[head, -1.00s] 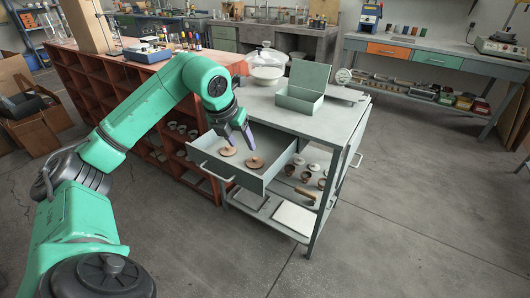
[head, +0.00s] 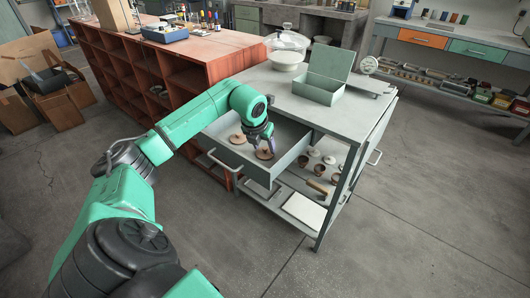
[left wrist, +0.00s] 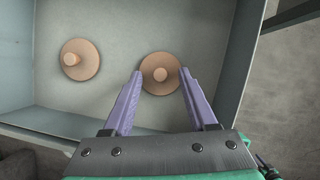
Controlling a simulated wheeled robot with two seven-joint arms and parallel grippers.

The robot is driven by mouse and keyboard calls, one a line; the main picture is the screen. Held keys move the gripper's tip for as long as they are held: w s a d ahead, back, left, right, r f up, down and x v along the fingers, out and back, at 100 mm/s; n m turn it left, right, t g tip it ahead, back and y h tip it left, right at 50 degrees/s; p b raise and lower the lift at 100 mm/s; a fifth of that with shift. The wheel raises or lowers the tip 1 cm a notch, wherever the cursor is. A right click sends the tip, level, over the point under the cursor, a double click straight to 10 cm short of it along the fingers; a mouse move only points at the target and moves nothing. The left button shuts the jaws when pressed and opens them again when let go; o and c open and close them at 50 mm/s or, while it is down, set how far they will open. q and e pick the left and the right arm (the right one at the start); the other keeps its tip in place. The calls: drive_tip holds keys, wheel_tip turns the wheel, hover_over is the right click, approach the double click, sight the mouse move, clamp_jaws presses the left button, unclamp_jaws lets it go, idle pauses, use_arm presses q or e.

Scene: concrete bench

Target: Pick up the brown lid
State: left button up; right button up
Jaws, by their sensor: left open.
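Two round brown lids with knobs lie in the open grey drawer (head: 222,155). One lid (head: 237,139) is on the left and the other lid (head: 264,154) on the right. In the left wrist view they are the left lid (left wrist: 88,65) and the right lid (left wrist: 160,89). My left gripper (head: 269,147) is inside the drawer over the right lid and partly hides it. In the left wrist view my left gripper (left wrist: 162,77) is open, its purple fingers on either side of the right lid's knob. Contact cannot be told. My right gripper is not in view.
A green open box (head: 318,90) and a white lidded bowl (head: 287,50) stand on the bench top (head: 290,104). Small pots (head: 320,170) sit on the shelf right of the drawer. A red-brown shelf unit (head: 150,75) stands left.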

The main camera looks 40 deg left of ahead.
use_arm(q)
drive_tip(key=shift+w+f, duration=0.2)
drive_tip(key=shift+f, duration=0.1)
clamp_jaws()
drive_tip(key=shift+r, duration=0.1)
